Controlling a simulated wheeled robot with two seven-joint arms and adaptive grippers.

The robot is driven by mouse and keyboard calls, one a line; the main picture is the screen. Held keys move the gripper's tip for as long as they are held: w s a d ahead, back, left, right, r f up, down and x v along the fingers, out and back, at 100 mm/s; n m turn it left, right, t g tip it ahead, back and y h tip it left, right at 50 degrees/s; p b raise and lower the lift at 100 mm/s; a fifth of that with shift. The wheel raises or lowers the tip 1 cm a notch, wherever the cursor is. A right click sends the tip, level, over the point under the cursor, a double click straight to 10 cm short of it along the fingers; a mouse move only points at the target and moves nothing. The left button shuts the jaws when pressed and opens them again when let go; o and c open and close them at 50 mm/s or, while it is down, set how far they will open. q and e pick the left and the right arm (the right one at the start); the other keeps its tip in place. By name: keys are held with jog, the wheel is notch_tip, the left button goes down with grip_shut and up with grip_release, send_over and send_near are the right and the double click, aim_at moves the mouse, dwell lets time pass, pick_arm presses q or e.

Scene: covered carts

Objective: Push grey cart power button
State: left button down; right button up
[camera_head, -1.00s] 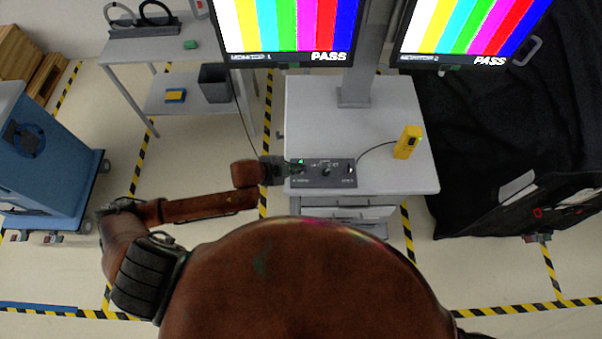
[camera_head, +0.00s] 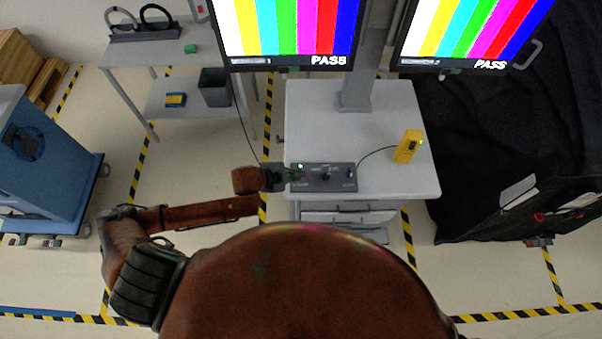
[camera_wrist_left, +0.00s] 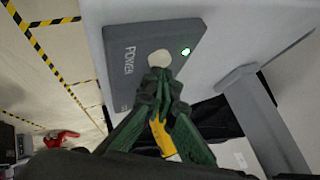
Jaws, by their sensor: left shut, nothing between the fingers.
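The light grey cart (camera_head: 400,185) stands in the middle of the head view. A dark control box (camera_head: 335,182) lies at its front left. My left gripper (camera_head: 292,177) is shut and empty at the box's left end. In the left wrist view the box shows the word POWER beside a round pale button (camera_wrist_left: 159,57) and a lit green lamp (camera_wrist_left: 186,51). The shut fingertips (camera_wrist_left: 160,76) are right at the button's lower edge in that picture. I cannot tell whether they touch it. My right gripper is not in view.
Two monitors with colour bars, left (camera_head: 290,30) and right (camera_head: 470,30), stand above the cart. A yellow device (camera_head: 407,146) is cabled to the box. A black-covered cart (camera_head: 480,150) is at right, a blue cart (camera_head: 45,165) at left. Striped tape marks the floor.

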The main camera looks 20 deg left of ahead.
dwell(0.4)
pick_arm(q)
jog(key=shift+f, duration=0.15)
jog(key=shift+s+f, duration=0.1)
jog(key=shift+f, duration=0.25)
dwell(0.3)
jog(key=shift+a+r+p, duration=0.1)
jog(key=shift+r+p, duration=0.2)
jog(key=shift+p, duration=0.45)
jog(key=shift+r, duration=0.1)
notch_tip(320, 180, up, 6)
jog(key=p, duration=0.7)
